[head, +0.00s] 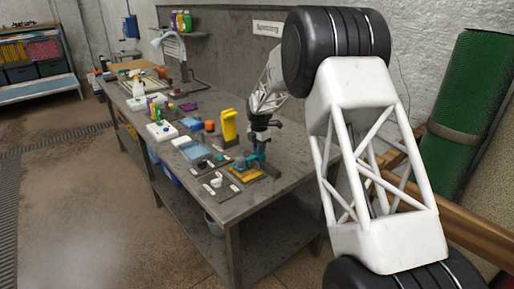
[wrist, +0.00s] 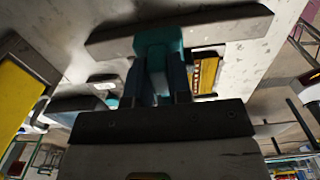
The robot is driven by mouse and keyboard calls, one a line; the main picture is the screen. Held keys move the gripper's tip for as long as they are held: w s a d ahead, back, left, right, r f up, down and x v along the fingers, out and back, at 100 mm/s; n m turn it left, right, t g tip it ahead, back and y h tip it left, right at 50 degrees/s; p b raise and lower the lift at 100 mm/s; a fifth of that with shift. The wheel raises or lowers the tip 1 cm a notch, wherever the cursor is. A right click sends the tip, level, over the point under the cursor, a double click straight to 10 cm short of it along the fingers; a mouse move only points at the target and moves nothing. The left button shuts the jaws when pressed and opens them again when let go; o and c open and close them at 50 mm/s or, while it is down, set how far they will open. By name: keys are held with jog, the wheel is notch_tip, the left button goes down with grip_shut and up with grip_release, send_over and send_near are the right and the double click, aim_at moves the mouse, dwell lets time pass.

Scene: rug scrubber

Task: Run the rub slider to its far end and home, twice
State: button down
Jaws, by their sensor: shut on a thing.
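My gripper (head: 257,150) is low over the near right part of the workbench. In the wrist view its two dark fingers (wrist: 158,82) are shut on a teal block (wrist: 158,40), which looks like the rub slider's handle. A dark grey bar (wrist: 225,22) runs across behind the block. A yellow patterned strip (wrist: 207,73) in a dark frame lies just right of the fingers. In the head view the teal part (head: 254,160) stands at a dark plate with a yellow pad (head: 245,174). The slider's exact place along its travel cannot be told.
A tall yellow piece (head: 229,125) stands just behind my gripper. Small dark plates with knobs (head: 216,182) lie to its left, with a blue tray (head: 195,151) beyond. The workbench (head: 285,172) is bare to the right. A green roll (head: 470,110) stands at far right.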

jog(key=s+d, duration=0.2)
jog(key=shift+s+d, duration=0.75)
jog(key=shift+f, duration=0.1)
jog(key=c, duration=1)
grip_release()
jog(key=shift+c, duration=0.2)
notch_tip(320, 180, up, 8)
